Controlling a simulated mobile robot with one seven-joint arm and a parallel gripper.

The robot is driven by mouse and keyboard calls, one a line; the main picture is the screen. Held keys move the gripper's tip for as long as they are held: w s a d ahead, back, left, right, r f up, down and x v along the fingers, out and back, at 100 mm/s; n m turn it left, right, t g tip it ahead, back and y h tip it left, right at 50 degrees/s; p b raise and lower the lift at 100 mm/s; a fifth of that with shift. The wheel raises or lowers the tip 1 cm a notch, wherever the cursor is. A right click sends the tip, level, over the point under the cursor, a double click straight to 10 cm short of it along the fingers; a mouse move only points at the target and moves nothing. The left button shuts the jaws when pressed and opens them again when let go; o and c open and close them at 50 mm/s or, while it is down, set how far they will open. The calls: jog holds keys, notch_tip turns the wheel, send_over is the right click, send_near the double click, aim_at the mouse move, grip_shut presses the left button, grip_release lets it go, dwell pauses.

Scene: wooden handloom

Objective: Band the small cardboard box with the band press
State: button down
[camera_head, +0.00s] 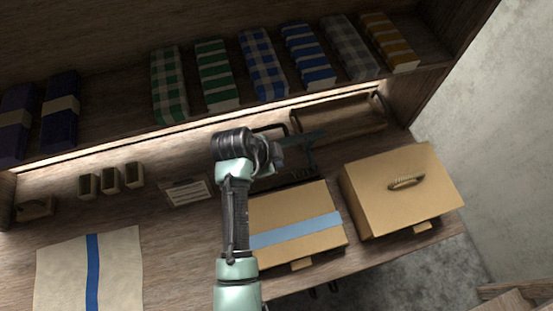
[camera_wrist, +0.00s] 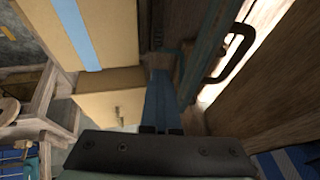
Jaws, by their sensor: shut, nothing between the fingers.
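A cardboard box with a light blue band across its top (camera_head: 285,205) lies on the bench right of my arm; it also shows at upper left in the wrist view (camera_wrist: 50,25). A second cardboard box with a rope-like handle (camera_head: 365,190) sits to its right. The first looks like the small box. The band press, a teal frame with an upright (camera_head: 310,156), stands behind the banded box. My gripper (camera_head: 282,152) is shut and empty beside the press. In the wrist view a blue-teal part lies straight ahead of the gripper (camera_wrist: 161,129); contact cannot be told.
A shelf (camera_head: 130,135) with several folded cloths runs above the bench. A dark curved handle (camera_wrist: 238,48) is close at right in the wrist view. Small wooden holders (camera_head: 110,180), a card (camera_head: 187,192) and a cloth with a blue stripe (camera_head: 60,270) lie left of my arm.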

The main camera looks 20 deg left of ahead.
dwell(0.4)
jog(key=c, duration=0.8)
grip_release()
jog(key=shift+c, duration=0.2)
jog(key=shift+r, duration=0.1)
jog(key=b+v, duration=0.3)
jog(key=v, duration=0.9)
jog(key=shift+s+r, duration=0.2)
jog(key=shift+r, duration=0.1)
jog(key=shift+a, duration=0.1)
